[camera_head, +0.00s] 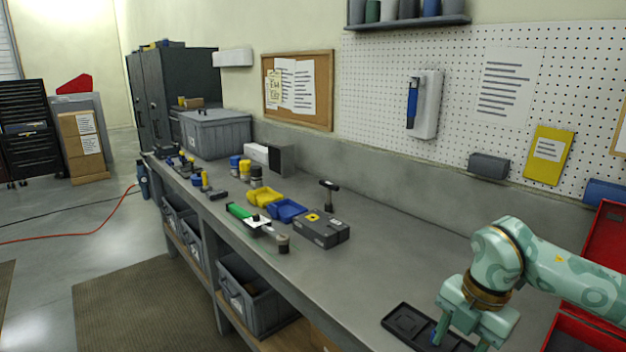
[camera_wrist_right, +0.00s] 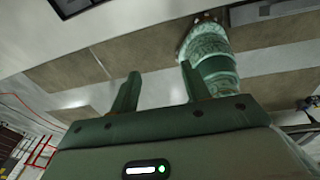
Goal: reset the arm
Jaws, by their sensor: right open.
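My right gripper (camera_head: 462,341) hangs over the near right part of the grey workbench (camera_head: 385,240), fingers pointing down. It is at the right end of a black tray (camera_head: 403,322), partly in front of it. I cannot tell whether it touches the tray. The right wrist view shows the two green fingers of my right gripper (camera_wrist_right: 157,85) spread apart with nothing between them. A small blue patch shows by one finger in the head view; I cannot tell what it is. My left arm and gripper are in neither view.
An open red case (camera_head: 603,255) stands at the right. The bench between the grey box and the tray is clear.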

